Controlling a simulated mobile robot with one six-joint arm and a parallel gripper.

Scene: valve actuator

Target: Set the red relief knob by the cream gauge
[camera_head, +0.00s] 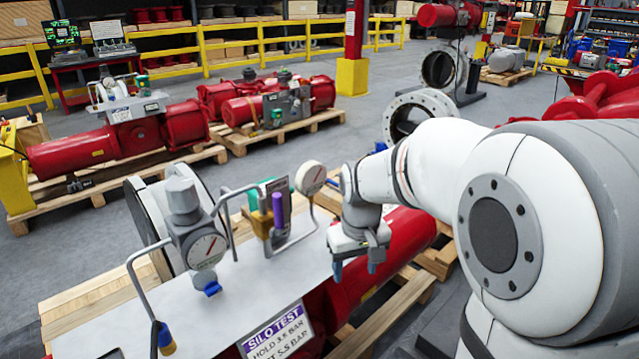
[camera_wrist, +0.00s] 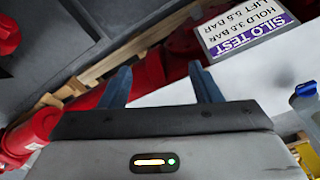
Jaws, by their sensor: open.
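The cream gauge (camera_head: 310,178) stands on a bent grey pipe at the far right part of the white panel (camera_head: 240,285). I cannot make out a red relief knob by it in either view. A brass fitting (camera_head: 262,222) and a purple cylinder (camera_head: 277,208) stand just left of the gauge. My gripper (camera_head: 355,268) is open and points down at the panel's right edge, right of and nearer than the gauge. In the wrist view my two blue-grey fingers (camera_wrist: 159,72) are apart with nothing held between them.
A larger grey gauge (camera_head: 205,250) with a blue part below stands on the panel's left side. The SILO TEST sign (camera_head: 275,332) is at the panel's front; it also shows in the wrist view (camera_wrist: 245,30). A red cylinder (camera_head: 405,235) on a wooden pallet lies beside my gripper.

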